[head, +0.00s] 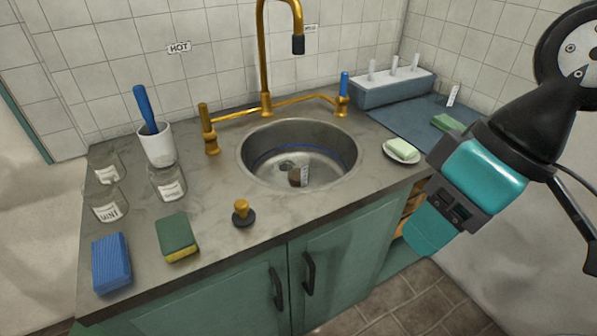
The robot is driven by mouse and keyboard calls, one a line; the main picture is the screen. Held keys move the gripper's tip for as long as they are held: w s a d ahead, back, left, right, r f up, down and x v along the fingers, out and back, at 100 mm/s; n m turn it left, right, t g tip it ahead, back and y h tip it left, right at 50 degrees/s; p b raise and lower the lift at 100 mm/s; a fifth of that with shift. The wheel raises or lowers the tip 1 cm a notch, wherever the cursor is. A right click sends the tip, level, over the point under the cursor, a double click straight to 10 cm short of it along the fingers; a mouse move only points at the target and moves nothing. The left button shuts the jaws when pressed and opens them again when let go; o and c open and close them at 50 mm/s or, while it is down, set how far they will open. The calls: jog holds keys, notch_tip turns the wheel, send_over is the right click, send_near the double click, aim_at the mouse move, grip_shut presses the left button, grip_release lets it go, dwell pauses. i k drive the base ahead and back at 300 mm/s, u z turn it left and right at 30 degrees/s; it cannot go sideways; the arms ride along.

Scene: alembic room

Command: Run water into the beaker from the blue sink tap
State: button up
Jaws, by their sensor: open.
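The brass tap (264,60) rises behind the round steel sink (245,160), its dark nozzle over the basin. Its right-hand lever (344,84) is blue and stands upright; the left-hand one (208,128) is all brass. A small brownish vessel with a white label (297,176), possibly the beaker, stands in the basin roughly below the nozzle. I cannot make out its contents, and no stream of water is visible. My gripper (432,232) is open, at the right in front of the counter, apart from the tap and sink. Its fingertips are not clearly seen.
Labelled glass jars (108,205) and a white cup with a blue-handled tool (157,147) stand at left. Sponges (178,237) and a brass-knobbed stopper (242,213) lie in front. Soap on a dish (402,151), a blue mat (405,118) and a rack (393,88) are right.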

aim_at(343, 98)
jog(key=k, duration=0.65)
jog(key=z, duration=0.55)
jog(key=i, duration=1.45)
jog(key=u, duration=0.85)
